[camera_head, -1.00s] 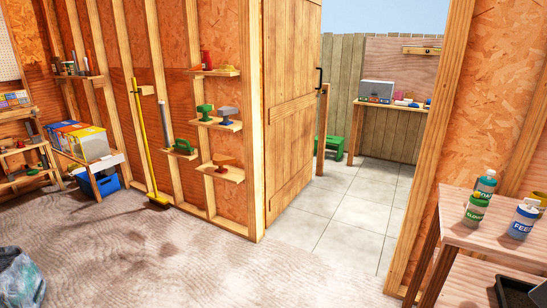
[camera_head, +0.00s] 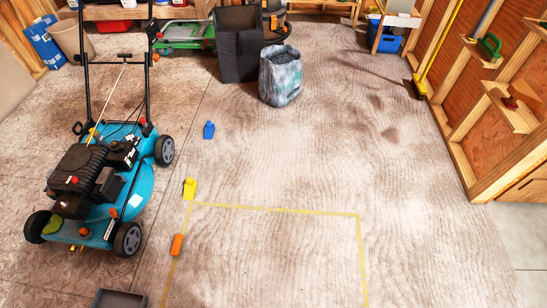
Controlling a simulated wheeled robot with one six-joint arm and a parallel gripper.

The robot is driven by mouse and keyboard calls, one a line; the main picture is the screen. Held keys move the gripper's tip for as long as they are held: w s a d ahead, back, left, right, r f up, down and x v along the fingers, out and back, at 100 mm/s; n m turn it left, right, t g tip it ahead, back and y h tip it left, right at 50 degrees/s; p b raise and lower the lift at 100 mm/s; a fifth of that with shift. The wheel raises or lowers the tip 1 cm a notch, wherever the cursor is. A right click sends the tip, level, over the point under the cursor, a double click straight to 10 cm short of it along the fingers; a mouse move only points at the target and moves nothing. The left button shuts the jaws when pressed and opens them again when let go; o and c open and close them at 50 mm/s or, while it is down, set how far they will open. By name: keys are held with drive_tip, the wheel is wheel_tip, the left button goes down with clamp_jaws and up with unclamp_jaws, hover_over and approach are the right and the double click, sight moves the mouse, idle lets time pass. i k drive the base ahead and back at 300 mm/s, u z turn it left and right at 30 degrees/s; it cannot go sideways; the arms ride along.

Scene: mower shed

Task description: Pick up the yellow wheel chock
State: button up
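The yellow wheel chock (camera_head: 190,188) sits on the floor just right of the blue lawn mower, at the upper left corner of a yellow taped outline. An orange chock-like block (camera_head: 177,245) lies below it by the tape's left line. A blue one (camera_head: 208,130) stands farther back. My gripper is not in view.
The blue mower (camera_head: 100,180) stands at the left, close to the yellow chock. A dark tray (camera_head: 119,299) lies at the bottom edge. A black bin (camera_head: 239,55) and a grey bag (camera_head: 281,76) stand farther back. The floor inside the taped outline (camera_head: 275,209) is clear.

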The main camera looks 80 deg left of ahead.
sight(190, 186)
drive_tip(key=u, duration=2.05)
drive_tip(key=i, duration=2.8)
drive_tip(key=u, duration=2.7)
